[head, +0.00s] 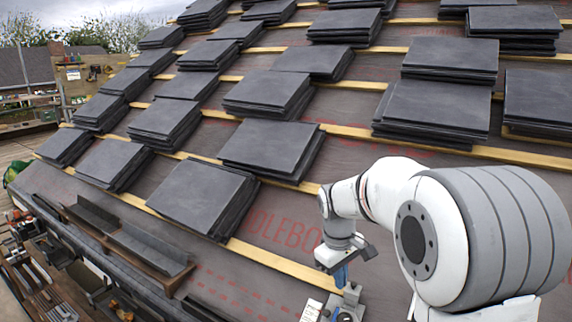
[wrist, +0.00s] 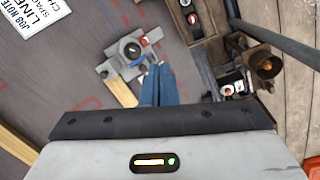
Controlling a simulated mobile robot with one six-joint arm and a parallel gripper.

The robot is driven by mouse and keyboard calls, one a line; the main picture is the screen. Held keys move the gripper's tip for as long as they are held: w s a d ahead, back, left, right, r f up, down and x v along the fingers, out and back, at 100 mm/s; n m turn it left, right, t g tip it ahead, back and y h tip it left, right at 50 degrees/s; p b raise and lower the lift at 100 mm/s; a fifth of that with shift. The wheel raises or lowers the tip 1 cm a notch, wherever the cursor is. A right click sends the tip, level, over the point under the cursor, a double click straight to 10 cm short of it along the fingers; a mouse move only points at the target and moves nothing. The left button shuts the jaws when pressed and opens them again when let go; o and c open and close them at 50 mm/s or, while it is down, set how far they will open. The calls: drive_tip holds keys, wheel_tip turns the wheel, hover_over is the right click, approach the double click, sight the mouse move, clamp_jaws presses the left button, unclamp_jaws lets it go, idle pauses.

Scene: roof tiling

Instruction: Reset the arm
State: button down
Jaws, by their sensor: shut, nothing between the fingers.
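My gripper (head: 340,277) hangs at the lower middle of the head view, over the lower part of the roof. Its blue fingers point down and are shut with nothing between them. In the wrist view the fingers (wrist: 158,84) show close together, beside a grey metal fixture (wrist: 130,52) with a round dial and a red part. The same fixture (head: 347,304) shows partly at the bottom edge of the head view, just below the fingertips. I cannot tell whether the fingers touch it. My arm is bent, with its large joint at the right.
Stacks of dark slates (head: 203,198) lie along wooden battens (head: 270,262) on the grey underlay. A printed note card (wrist: 36,14) lies near the fixture. A gutter tray (head: 128,240) and a tool-covered bench (head: 40,275) are at lower left. Tools (wrist: 245,82) stand right of the fingers.

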drive_tip(key=s+r+m+t+p, duration=0.1)
drive_tip(key=s+r+m+p, duration=0.1)
drive_tip(key=s, duration=0.5)
drive_tip(key=s+d+r+m+p, duration=0.1)
drive_tip(key=s+r+m+p, duration=0.2)
drive_tip(key=s+r, duration=0.3)
drive_tip(key=s+d+r+m+t+y+p, duration=0.1)
drive_tip(key=s+r+m+p, duration=0.1)
drive_tip(key=s, duration=0.7)
drive_tip(key=shift+r+t+p, duration=0.3)
drive_tip(key=shift+r+p, duration=0.5)
drive_tip(key=shift+r, duration=0.1)
drive_tip(key=shift+d, duration=0.15)
